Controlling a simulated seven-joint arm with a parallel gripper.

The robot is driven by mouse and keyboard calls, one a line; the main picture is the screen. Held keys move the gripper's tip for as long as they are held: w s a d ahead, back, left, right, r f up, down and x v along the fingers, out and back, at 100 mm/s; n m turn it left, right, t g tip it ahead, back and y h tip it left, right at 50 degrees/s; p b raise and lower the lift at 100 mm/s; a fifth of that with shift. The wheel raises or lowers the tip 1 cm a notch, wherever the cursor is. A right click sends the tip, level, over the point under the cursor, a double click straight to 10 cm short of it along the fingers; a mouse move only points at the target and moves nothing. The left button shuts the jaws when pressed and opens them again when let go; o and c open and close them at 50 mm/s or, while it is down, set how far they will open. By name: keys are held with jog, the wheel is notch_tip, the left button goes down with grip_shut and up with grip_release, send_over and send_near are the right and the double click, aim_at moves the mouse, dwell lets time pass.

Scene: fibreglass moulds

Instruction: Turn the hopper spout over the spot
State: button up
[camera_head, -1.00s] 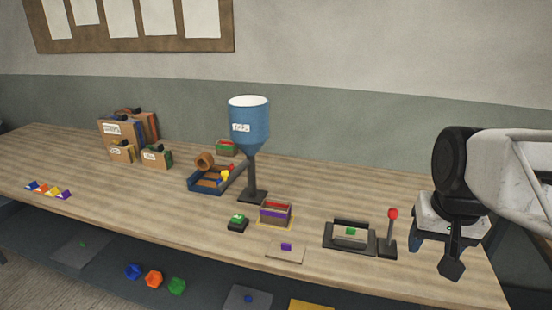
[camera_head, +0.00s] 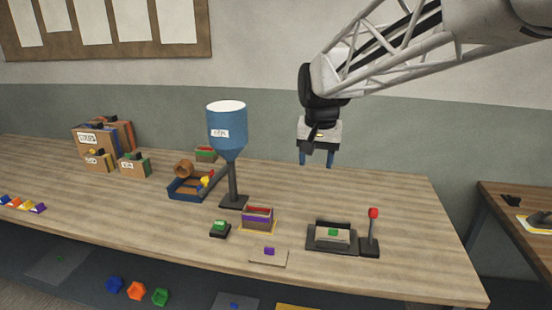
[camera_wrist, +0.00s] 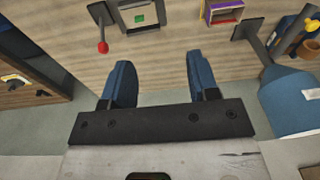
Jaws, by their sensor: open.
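The hopper (camera_head: 227,130) is a blue cylinder with a white top and a label, on a dark post and base. My gripper (camera_head: 316,160) is open and empty, raised behind and right of the hopper. In the wrist view its blue fingers (camera_wrist: 160,80) are apart, and the hopper (camera_wrist: 290,105) is at the right.
A black fixture (camera_head: 332,240) with a red-knobbed lever (camera_head: 373,214) stands at the right front. A green button (camera_head: 220,228) sits near the hopper base. Labelled boxes (camera_head: 95,140) stand at the back left. The table's back right is clear.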

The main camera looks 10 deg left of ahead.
jog(key=w+a+f, duration=0.2)
jog(key=w+a, duration=0.3)
jog(key=a, duration=0.4)
jog(key=w+a+f, duration=0.2)
jog(key=w+a, duration=0.3)
jog(key=a, duration=0.5)
jog(key=g, duration=0.1)
send_over(205, 179)
notch_tip(205, 179, down, 6)
jog(key=shift+a+r, duration=0.15)
jog(key=shift+r, duration=0.05)
jog(key=shift+f, duration=0.1)
jog(key=shift+f, duration=3.85)
grip_shut()
